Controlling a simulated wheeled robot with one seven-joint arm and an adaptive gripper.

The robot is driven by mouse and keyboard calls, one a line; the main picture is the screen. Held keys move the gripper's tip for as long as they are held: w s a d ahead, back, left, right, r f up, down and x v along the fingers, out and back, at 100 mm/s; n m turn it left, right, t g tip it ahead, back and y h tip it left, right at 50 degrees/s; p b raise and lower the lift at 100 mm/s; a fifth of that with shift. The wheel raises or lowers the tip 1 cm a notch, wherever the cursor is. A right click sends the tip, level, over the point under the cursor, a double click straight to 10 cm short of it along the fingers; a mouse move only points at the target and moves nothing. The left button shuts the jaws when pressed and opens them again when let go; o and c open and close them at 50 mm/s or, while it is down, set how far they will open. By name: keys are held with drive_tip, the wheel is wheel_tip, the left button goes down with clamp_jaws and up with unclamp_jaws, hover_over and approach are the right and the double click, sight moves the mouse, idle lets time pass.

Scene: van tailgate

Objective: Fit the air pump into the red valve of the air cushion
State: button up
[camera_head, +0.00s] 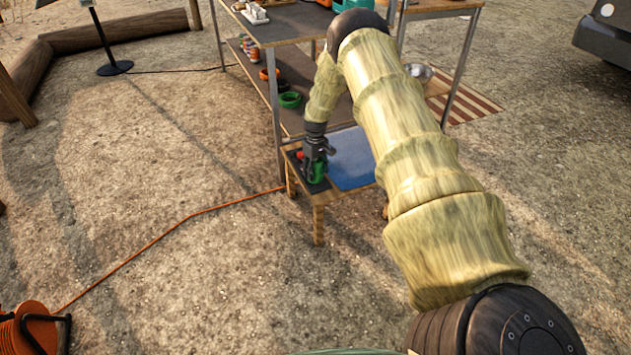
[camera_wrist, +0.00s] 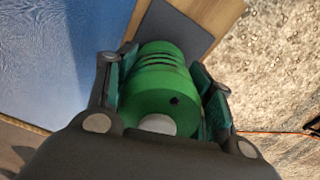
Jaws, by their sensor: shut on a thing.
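The air pump (camera_wrist: 158,85), a green ribbed cylinder with a small dark hole, sits between the fingers of my gripper (camera_wrist: 161,78) in the wrist view. My gripper is shut on it. In the head view the green pump (camera_head: 318,171) is partly covered by my gripper, low over the left end of a small wooden bench. The blue air cushion (camera_head: 350,158) lies flat on the bench just right of the pump; it also fills the left of the wrist view (camera_wrist: 55,60). A small red spot shows beside my gripper; I cannot tell whether it is the valve.
A dark grey pad (camera_wrist: 180,25) lies under the pump on the bench (camera_head: 318,198). A metal-legged shelf table (camera_head: 285,22) stands close behind, with green and orange rings on its lower shelf. An orange cable (camera_head: 190,215) crosses open gravel at left.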

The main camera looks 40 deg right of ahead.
drive_tip(key=shift+f, duration=0.2)
drive_tip(key=o, duration=1.3)
wheel_tip(320, 180, up, 12)
idle(0.5)
